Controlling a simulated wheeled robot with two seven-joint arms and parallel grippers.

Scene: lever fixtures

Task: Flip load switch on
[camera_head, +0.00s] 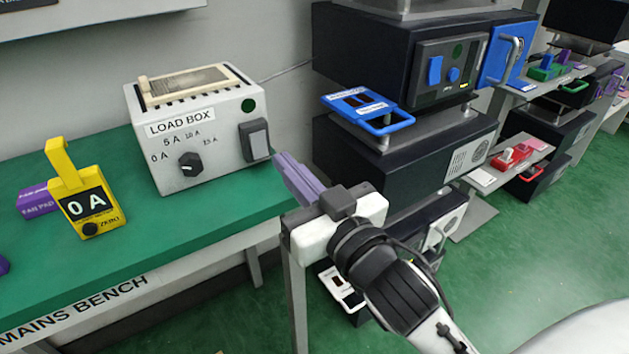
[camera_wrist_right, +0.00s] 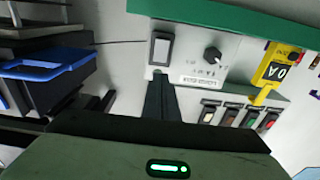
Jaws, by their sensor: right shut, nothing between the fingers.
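The white load box (camera_head: 205,160) stands on the green bench. Its load switch (camera_head: 255,140), a grey rocker in a dark frame, is at the right of the front face. The wrist view also shows the switch (camera_wrist_right: 160,48). I cannot tell which side of the rocker is pressed. My right gripper (camera_head: 280,160) is shut and empty, its fingertips close to the switch, just right of and below it in the head view. In the wrist view the closed fingers (camera_wrist_right: 159,78) point at the panel near the switch; contact is not clear. My left gripper is not in view.
A black knob (camera_head: 190,164) is left of the switch, and a green round indicator (camera_head: 248,105) is above it. A yellow clamp meter (camera_head: 88,205) reading 0 A stands on the bench (camera_head: 150,250). Dark cabinets with a blue handle (camera_head: 388,123) stand to the right.

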